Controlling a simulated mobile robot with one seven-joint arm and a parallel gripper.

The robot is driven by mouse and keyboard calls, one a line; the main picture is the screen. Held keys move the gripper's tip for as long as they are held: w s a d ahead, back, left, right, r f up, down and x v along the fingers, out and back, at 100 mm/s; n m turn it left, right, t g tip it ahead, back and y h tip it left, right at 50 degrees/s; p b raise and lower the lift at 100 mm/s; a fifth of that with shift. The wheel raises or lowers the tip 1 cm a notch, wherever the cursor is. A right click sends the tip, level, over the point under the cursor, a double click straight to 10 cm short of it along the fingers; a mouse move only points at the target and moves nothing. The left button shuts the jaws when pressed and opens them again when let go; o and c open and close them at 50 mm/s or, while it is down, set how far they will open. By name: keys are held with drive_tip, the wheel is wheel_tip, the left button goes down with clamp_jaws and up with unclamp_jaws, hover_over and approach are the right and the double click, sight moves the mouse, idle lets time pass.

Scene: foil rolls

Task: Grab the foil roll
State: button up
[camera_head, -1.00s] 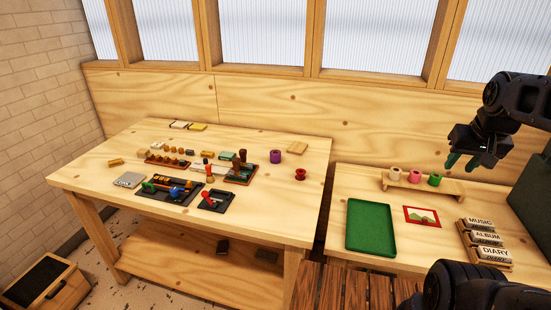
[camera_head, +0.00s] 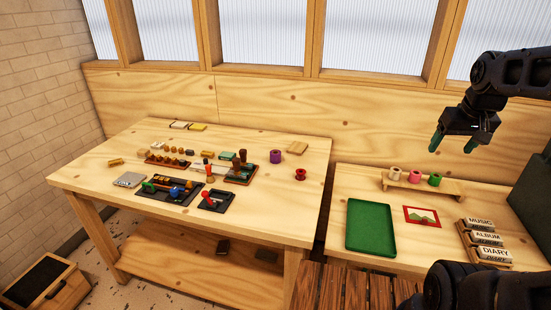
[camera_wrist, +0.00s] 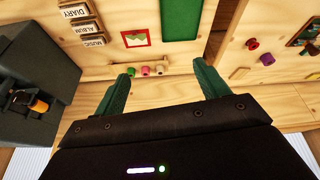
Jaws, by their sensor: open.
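Several rolls are in view, and I cannot tell which is the foil roll. A cream roll (camera_head: 395,172), a pink roll (camera_head: 414,177) and a green roll (camera_head: 434,179) stand in a row on a low wooden rack (camera_head: 450,187) on the right table. In the wrist view the cream roll (camera_wrist: 160,69), pink roll (camera_wrist: 146,71) and green roll (camera_wrist: 132,72) show between the fingers, beyond them. A purple roll (camera_head: 275,156) and a red spool (camera_head: 300,174) are on the left table. My gripper (camera_head: 459,145) is open and empty, above and behind the rack, fingers pointing down.
A green tray (camera_head: 370,228), a red-framed picture (camera_head: 422,216) and labelled blocks (camera_head: 485,243) lie in front of the rack. A dark green box (camera_head: 533,205) stands at the right. The left table (camera_head: 110,185) holds stamps and tools. A wooden wall panel is behind.

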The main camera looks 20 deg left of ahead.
drive_tip(key=w+a+r+n+g, duration=0.1)
drive_tip(key=w+a+r+n, duration=0.15)
drive_tip(key=w+a, duration=0.4)
drive_tip(key=w+a+r+n, duration=0.1)
drive_tip(key=w+a+n, duration=0.2)
drive_tip(key=w, duration=0.6)
drive_tip(key=n+g, duration=0.3)
drive_tip(key=n, duration=1.2)
hover_over(276, 152)
drive_tip(key=f, duration=2.5)
drive_tip(key=shift+w+d+f, duration=0.15)
drive_tip(key=shift+d+f, duration=0.05)
drive_tip(key=shift+d, duration=0.05)
drive_tip(key=shift+a+f, duration=0.15)
drive_tip(key=shift+f, duration=0.3)
wheel_tip(276, 152, down, 10)
drive_tip(key=shift+f, duration=0.1)
drive_tip(key=c, duration=1.1)
